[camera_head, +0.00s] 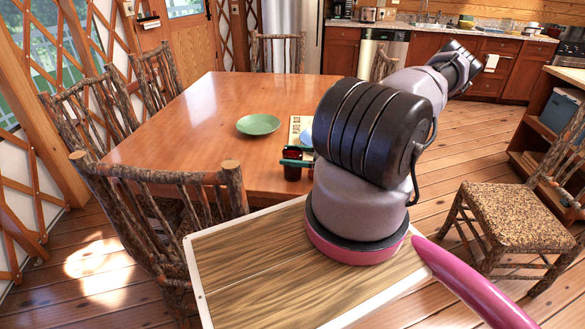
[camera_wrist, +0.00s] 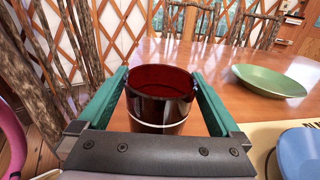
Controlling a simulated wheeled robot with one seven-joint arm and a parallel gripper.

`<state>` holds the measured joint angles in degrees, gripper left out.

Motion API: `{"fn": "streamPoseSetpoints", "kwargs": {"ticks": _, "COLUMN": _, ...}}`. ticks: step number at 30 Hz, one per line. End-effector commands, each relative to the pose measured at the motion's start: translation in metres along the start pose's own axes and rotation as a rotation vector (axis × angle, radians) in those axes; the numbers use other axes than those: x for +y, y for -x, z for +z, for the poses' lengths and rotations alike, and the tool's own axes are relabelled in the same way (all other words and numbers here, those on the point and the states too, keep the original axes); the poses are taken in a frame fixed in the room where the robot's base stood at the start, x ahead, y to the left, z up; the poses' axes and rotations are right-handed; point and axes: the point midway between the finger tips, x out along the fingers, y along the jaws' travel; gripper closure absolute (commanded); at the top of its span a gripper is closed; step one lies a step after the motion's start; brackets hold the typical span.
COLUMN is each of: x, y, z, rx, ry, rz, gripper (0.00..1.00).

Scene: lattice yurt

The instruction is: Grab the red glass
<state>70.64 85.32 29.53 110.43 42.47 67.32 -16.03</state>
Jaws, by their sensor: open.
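The red glass (camera_wrist: 160,108) is dark red, stands upright on the wooden table and has a pale band near its base. In the wrist view my gripper (camera_wrist: 160,76) is open, with one green finger on each side of the glass. I cannot tell whether either finger touches it. The gripper's dark palm edge covers the area in front of the glass's base. In the head view the glass (camera_head: 292,173) shows as a small dark shape near the table's near edge, partly hidden by a green finger of my gripper (camera_head: 297,162).
A green plate (camera_head: 258,124) lies on the table (camera_head: 190,120) beyond the glass. A blue dish (camera_wrist: 300,152) and a printed sheet or book (camera_head: 296,122) are close by on the right. Branch-built chairs (camera_head: 165,195) stand around the table. Another chair (camera_head: 515,212) stands at the right.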

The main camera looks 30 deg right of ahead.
Motion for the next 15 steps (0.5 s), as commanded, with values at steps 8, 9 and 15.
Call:
{"fn": "streamPoseSetpoints", "kwargs": {"ticks": 8, "x": 0.000, "y": -0.022, "z": 0.000, "rx": 0.001, "ry": 0.000, "rz": 0.001, "gripper": 0.00}}
{"fn": "streamPoseSetpoints", "kwargs": {"ticks": 9, "x": 0.000, "y": -0.022, "z": 0.000, "rx": 0.001, "ry": 0.000, "rz": 0.000, "gripper": 0.00}}
{"fn": "streamPoseSetpoints", "kwargs": {"ticks": 15, "x": 0.000, "y": -0.021, "z": 0.000, "rx": 0.000, "ry": 0.000, "rz": 0.000, "gripper": 0.31}}
